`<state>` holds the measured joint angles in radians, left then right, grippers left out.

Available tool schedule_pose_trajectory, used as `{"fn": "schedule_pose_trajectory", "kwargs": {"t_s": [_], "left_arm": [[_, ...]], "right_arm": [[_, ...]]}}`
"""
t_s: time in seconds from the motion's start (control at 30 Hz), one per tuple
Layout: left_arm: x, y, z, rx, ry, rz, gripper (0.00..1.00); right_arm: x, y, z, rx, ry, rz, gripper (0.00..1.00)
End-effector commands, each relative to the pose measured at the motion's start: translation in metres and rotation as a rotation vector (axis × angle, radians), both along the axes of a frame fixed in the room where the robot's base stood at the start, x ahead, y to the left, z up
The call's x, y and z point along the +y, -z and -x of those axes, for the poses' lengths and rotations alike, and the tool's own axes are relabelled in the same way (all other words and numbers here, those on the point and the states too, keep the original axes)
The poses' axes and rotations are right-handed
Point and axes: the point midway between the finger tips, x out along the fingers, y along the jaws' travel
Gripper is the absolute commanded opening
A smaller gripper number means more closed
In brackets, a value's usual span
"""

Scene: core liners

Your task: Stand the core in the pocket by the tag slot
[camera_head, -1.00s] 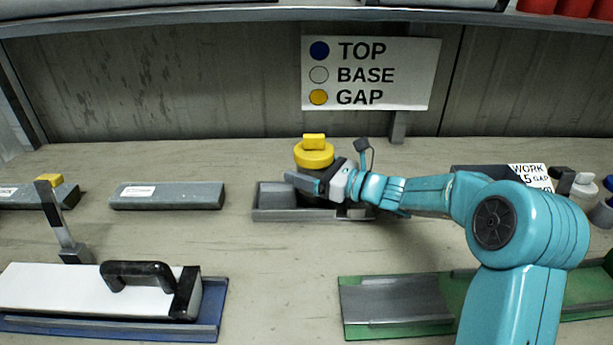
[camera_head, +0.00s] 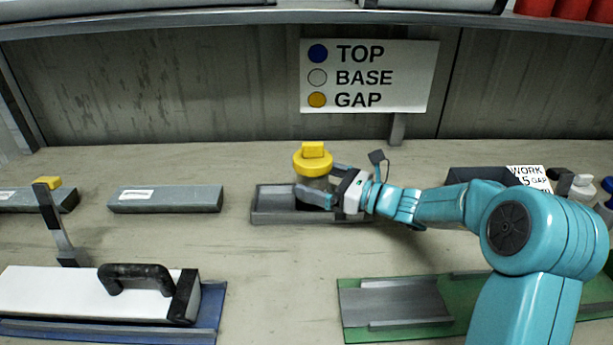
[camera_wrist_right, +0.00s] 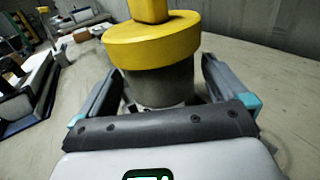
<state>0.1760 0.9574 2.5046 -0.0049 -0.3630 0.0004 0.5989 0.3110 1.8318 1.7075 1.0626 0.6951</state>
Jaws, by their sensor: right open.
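The core (camera_head: 313,183) is a grey cylinder with a yellow cap (camera_head: 312,162). It stands upright at the grey tray (camera_head: 280,219) in the middle of the bench. The lower part of the core is hidden by my gripper. My right gripper (camera_head: 325,192) reaches in from the right with its jaws open around the core. In the right wrist view the core (camera_wrist_right: 160,85) stands between the two spread fingers, with a visible gap at the right finger. I cannot make out a tag slot. My left gripper is not in view.
A white block with a black handle (camera_head: 136,275) lies on a blue tray at front left. A green tray (camera_head: 395,330) lies at front right. Grey bars (camera_head: 166,199) lie at left. A dark box and small bottles (camera_head: 583,186) stand at right. A sign hangs behind.

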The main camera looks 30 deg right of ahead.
Motion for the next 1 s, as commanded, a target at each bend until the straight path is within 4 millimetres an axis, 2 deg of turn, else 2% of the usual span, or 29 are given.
{"fn": "schedule_pose_trajectory", "kwargs": {"t_s": [0.03,0.2,0.4,0.57,1.0], "left_arm": [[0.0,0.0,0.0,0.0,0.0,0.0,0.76],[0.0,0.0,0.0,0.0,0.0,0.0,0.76],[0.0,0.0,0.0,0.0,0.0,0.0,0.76],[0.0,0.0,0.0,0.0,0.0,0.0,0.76],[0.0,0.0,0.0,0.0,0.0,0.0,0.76]], "right_arm": [[-0.008,0.0,0.012,0.0,0.005,0.001,1.0],[-0.026,0.0,0.046,0.001,0.005,0.002,1.0],[-0.039,0.0,0.07,0.0,0.003,0.001,1.0],[-0.041,0.0,0.076,0.0,0.0,0.0,1.0],[-0.041,0.0,0.076,0.0,0.0,0.0,1.0]]}}
